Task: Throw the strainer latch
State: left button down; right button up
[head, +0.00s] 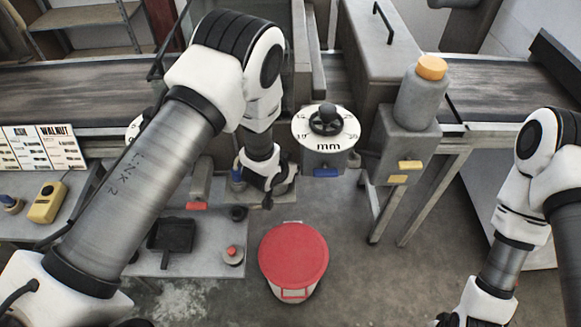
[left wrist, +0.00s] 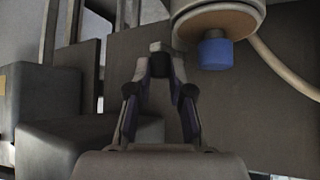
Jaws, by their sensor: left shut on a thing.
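My left gripper (head: 267,192) reaches down at the machine front, left of the round "mm" dial. In the left wrist view its fingers (left wrist: 161,68) close together on a small grey piece (left wrist: 160,47), which I take to be the strainer latch. Most of the latch is hidden by the fingers, and its full shape does not show. A round housing (left wrist: 218,18) with a blue cap (left wrist: 215,50) is just right of the fingertips, apart from them. My right gripper (head: 462,319) is at the bottom edge, cut off by the frame, away from the machine.
The "mm" dial (head: 326,127) with its black handwheel is right of my left gripper. A grey bottle with an orange cap (head: 432,67) stands farther right. A red-lidded bucket (head: 293,255) is on the floor below. A low shelf (head: 185,262) holds a black tray.

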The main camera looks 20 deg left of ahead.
dwell(0.3)
pick_arm(q)
jog(key=c, duration=1.1)
grip_release()
jog(key=shift+o, duration=0.2)
jog(key=v, duration=1.1)
jog(key=shift+s+r, duration=0.25)
jog(key=shift+r, duration=0.05)
jog(key=s+a+f+n+g+y+b, duration=0.1)
jog(key=s+a+f+n+g+b, duration=0.3)
jog(key=s+f, duration=1.1)
jog(key=s+a+f+g, duration=0.2)
jog(key=s, duration=0.4)
jog(key=s+a+f+m+g+p, duration=0.1)
jog(key=s+a+f+g, duration=0.1)
jog(key=s, duration=0.4)
jog(key=shift+a+g+y, duration=0.25)
jog(key=shift+g+y, duration=0.15)
